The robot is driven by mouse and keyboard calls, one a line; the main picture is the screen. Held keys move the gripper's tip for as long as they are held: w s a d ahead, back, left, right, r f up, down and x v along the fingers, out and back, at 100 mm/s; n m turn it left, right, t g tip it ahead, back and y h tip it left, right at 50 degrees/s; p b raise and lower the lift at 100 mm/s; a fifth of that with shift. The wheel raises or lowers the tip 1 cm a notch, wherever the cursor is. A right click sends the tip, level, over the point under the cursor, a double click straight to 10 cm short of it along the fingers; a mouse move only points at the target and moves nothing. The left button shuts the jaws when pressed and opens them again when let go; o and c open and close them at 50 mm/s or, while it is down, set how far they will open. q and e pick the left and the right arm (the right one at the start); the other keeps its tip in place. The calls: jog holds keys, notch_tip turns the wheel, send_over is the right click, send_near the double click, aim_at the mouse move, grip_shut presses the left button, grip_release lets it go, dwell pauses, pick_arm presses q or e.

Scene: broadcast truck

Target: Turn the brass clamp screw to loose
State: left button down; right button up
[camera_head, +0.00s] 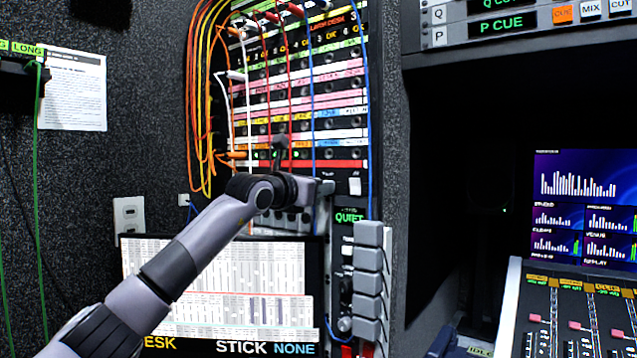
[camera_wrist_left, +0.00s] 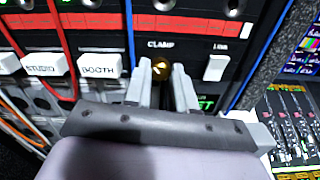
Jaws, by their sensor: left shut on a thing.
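The brass clamp screw (camera_wrist_left: 161,67) shows in the left wrist view as a small golden knob under the printed word CLAMP on the black panel. The fingers of my left gripper (camera_wrist_left: 160,80) stand on either side of it, and the gripper is shut on it. In the head view my left gripper (camera_head: 322,187) is up against the lower part of the patch rack, and the screw is hidden behind it. I cannot tell which way the screw is turned. My right gripper is in neither view.
A patch rack (camera_head: 348,95) with red, white, orange and blue cables hanging over it rises above the gripper. White switches labelled STUDIO and BOOTH (camera_wrist_left: 98,66) sit left of the screw, and another white switch (camera_wrist_left: 216,68) sits right. Grey blocks (camera_head: 368,285) jut out below.

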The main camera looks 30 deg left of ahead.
pick_arm(q)
jog(key=shift+f+m+p, duration=0.1)
jog(key=shift+m+p, duration=0.45)
jog(key=shift+m, duration=1.45)
jog(key=c, duration=0.9)
grip_release()
jog(key=shift+c, duration=0.2)
jog(key=s+b, duration=0.2)
jog(key=s, duration=0.5)
jog(key=shift+a, duration=0.3)
